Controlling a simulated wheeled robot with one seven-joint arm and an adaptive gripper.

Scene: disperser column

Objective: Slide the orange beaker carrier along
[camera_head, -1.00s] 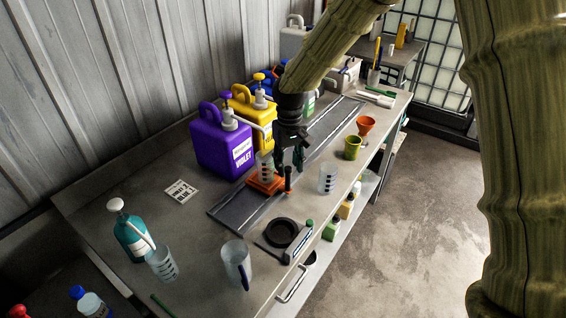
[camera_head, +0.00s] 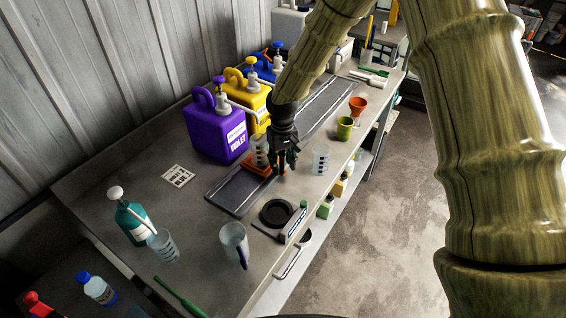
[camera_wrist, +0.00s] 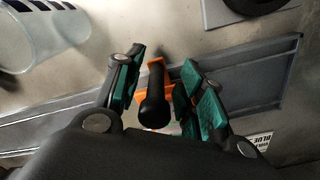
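The orange beaker carrier (camera_head: 255,166) sits on the grey track (camera_head: 229,194) with a clear graduated beaker (camera_head: 260,150) in it. My gripper (camera_head: 282,166) is low at the carrier's right side and hides part of it. In the wrist view, the carrier's black upright handle (camera_wrist: 154,108) stands between the two green-padded fingers of my gripper (camera_wrist: 163,74). The fingers are apart, with gaps visible on both sides of the handle. Orange parts of the carrier show behind the handle.
The violet jug (camera_head: 217,130) and yellow jug (camera_head: 245,100) stand behind the track. A clear beaker (camera_head: 320,158), green cup (camera_head: 345,128) and orange funnel (camera_head: 357,107) stand on its front side. The track surface (camera_head: 312,103) beyond my gripper looks clear.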

